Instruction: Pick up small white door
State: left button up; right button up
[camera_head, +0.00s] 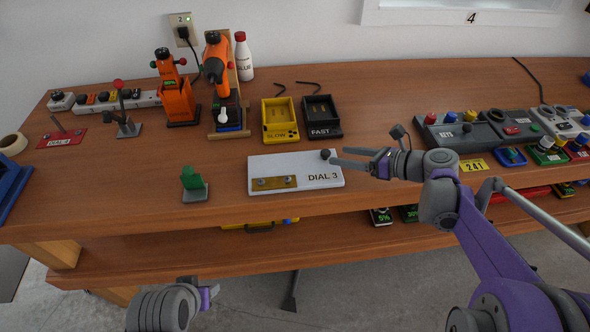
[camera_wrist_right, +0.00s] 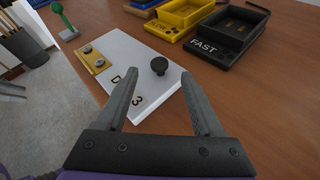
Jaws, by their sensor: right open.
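The small white door (camera_head: 298,168) lies flat on the workbench near its front edge. It is labelled DIAL 3, with a brass hinge plate (camera_head: 274,183) at its front left and a dark round knob (camera_head: 326,154) near its right side. In the right wrist view the white door (camera_wrist_right: 131,65) lies ahead, its knob (camera_wrist_right: 159,66) beyond and between the open fingers. My right gripper (camera_head: 344,161) is open at the door's right side; whether a finger touches the door is unclear. My left gripper (camera_head: 208,297) is low in front of the bench, its jaws hard to make out.
Yellow SLOW (camera_head: 280,135) and black FAST (camera_head: 324,132) trays stand just behind the door. A green switch (camera_head: 193,181) stands to its left. A grey control panel (camera_head: 470,137) is at right. Bare wood surrounds the door at left and front.

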aim_at(307, 170)
jog(key=x, duration=0.4)
grip_shut()
dwell(1.4)
